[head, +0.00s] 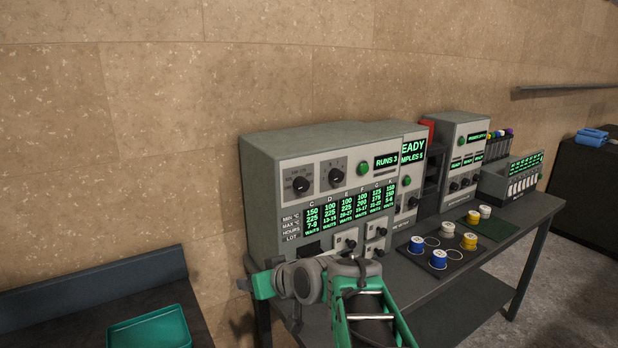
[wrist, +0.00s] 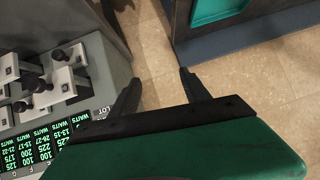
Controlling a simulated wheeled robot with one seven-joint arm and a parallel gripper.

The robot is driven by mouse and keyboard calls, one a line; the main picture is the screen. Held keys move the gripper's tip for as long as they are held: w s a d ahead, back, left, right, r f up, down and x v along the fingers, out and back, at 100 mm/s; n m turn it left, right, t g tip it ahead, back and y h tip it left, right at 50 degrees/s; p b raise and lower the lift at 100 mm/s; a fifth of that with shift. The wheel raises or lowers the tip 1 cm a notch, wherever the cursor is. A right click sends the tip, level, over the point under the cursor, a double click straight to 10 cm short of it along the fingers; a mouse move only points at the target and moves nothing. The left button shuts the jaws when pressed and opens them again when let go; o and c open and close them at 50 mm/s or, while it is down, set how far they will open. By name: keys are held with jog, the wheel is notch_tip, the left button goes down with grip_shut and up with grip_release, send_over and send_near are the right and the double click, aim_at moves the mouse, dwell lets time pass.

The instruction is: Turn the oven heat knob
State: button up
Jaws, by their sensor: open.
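A grey machine (head: 330,170) on the bench has two black knobs on its upper panel, a left knob (head: 300,184) and a right knob (head: 336,181). Their labels are too small to read, so I cannot tell which is the oven heat knob. My gripper (wrist: 160,84) is open and empty in the wrist view, its two dark fingers apart over the floor. The machine's lower panel (wrist: 93,75) with black-handled controls lies left of the fingers there. In the head view my arm covers the machine's lower left front, and the fingertips cannot be made out.
A green button (head: 364,168) and a lit display (head: 350,207) are on the same machine. A second machine (head: 463,150) with knobs stands farther right. Several spools lie on a dark mat (head: 437,268). A green tray (head: 150,330) is at lower left.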

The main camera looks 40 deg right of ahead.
jog(key=w+d+r+m+t+h, duration=0.1)
jog(key=d+r+t, duration=0.2)
jog(key=d+r, duration=0.45)
jog(key=m+t+h+p, duration=0.2)
jog(key=t, duration=0.2)
send_near(304, 186)
jog(key=w, duration=0.2)
jog(key=w+p, duration=0.1)
jog(key=w, duration=0.1)
jog(key=w+p, duration=0.1)
jog(key=w, duration=0.3)
jog(key=shift+w+d+r+p, duration=0.2)
jog(key=shift+w+d+p, duration=0.1)
jog(key=shift+d+p, duration=0.1)
grip_shut()
